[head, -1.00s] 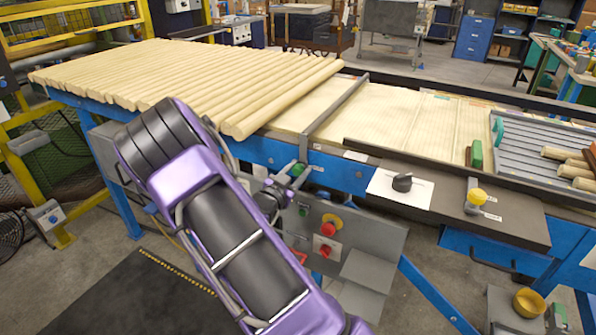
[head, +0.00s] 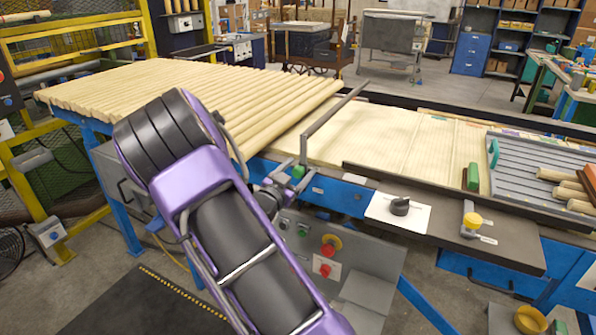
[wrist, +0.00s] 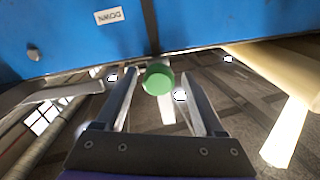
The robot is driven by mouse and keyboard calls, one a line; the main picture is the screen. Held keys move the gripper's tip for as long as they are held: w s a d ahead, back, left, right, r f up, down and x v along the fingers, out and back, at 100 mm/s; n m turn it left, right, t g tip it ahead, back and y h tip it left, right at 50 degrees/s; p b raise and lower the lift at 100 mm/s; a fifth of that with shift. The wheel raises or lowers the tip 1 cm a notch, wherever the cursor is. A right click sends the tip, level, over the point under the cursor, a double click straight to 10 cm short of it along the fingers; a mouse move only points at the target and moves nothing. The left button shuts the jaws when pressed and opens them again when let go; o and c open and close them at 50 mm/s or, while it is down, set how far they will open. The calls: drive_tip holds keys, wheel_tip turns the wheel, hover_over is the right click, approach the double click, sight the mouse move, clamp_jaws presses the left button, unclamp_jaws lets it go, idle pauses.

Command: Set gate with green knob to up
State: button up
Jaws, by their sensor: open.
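The gate is a grey bar (head: 334,110) that crosses the line at the end of the wooden rods, and it stands raised above the pale surface. Its green knob (head: 298,172) is on the near side, by the blue frame. In the wrist view the round green knob (wrist: 158,79) sits between the tips of my open gripper (wrist: 160,92); contact cannot be told. A label reading DOWN (wrist: 109,16) shows upside down on the blue frame. In the head view my gripper (head: 275,192) is at the knob, partly hidden by my arm.
Pale wooden rods (head: 200,95) lie to the left. A black dial (head: 399,206), a yellow knob (head: 472,220) and a green block (head: 471,177) are to the right. A control box with a red button (head: 327,250) stands below my gripper.

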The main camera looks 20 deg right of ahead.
drive_tip(key=shift+s+a, duration=0.1)
drive_tip(key=v, duration=1.7)
drive_tip(key=shift+a, duration=0.1)
